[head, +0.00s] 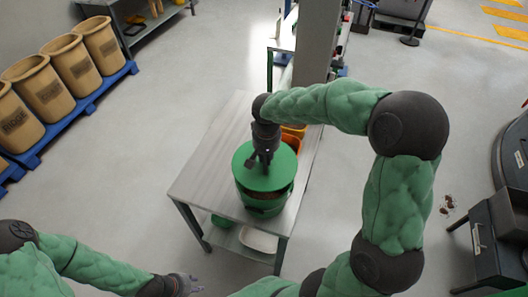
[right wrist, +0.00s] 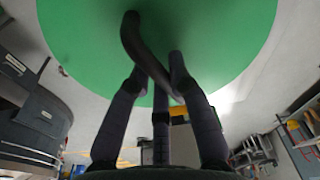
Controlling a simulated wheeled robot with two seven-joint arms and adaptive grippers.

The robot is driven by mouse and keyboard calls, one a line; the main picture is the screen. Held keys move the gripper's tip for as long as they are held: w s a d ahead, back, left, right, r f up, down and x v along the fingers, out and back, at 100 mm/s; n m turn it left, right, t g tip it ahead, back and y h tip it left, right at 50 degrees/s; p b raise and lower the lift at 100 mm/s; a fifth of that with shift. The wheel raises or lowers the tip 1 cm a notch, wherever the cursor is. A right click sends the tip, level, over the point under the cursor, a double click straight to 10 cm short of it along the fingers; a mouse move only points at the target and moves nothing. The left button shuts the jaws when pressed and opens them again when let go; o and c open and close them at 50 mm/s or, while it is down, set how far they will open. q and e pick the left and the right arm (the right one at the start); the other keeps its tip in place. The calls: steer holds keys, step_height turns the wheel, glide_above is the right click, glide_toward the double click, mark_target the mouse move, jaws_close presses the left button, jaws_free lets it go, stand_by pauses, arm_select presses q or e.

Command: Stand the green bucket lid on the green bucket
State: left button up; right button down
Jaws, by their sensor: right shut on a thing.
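The green lid (head: 251,170) is a round disc, held level over the green bucket (head: 266,209) on the bench. In the head view a strip of the bucket's brownish inside shows below the lid's near edge, so the lid looks raised and set slightly back; the exact gap is hard to tell. My right gripper (head: 264,158) is shut on the lid's dark curved handle. The lid's underside is hidden. In the right wrist view the lid (right wrist: 215,35) fills the top, with the fingers around the handle. My left gripper (head: 187,285) is empty, fingers spread, low at the bottom edge.
The grey bench (head: 207,172) has clear room left of the bucket. An orange container (head: 293,133) stands behind the bucket. A white bin (head: 258,240) sits on the lower shelf. Several tan buckets (head: 62,75) stand on a blue pallet (head: 104,88) at the left.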

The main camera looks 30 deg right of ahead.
steer(key=shift+w+f+b, duration=0.1)
steer(key=shift+f+b, duration=1.65)
steer(key=shift+f, duration=1.25)
steer(key=shift+f+b, duration=0.55)
steer(key=shift+f, duration=0.05)
steer(key=c, duration=1.1)
jaws_free()
steer(key=shift+o, duration=0.2)
steer(key=shift+r, duration=0.1)
steer(key=r, duration=0.4)
steer(key=s+r, duration=0.1)
steer(key=r, duration=0.6)
steer(key=shift+s+a+r, duration=0.2)
steer(key=shift+a+r, duration=0.15)
steer(key=shift+r, duration=0.05)
steer(key=shift+f, duration=0.1)
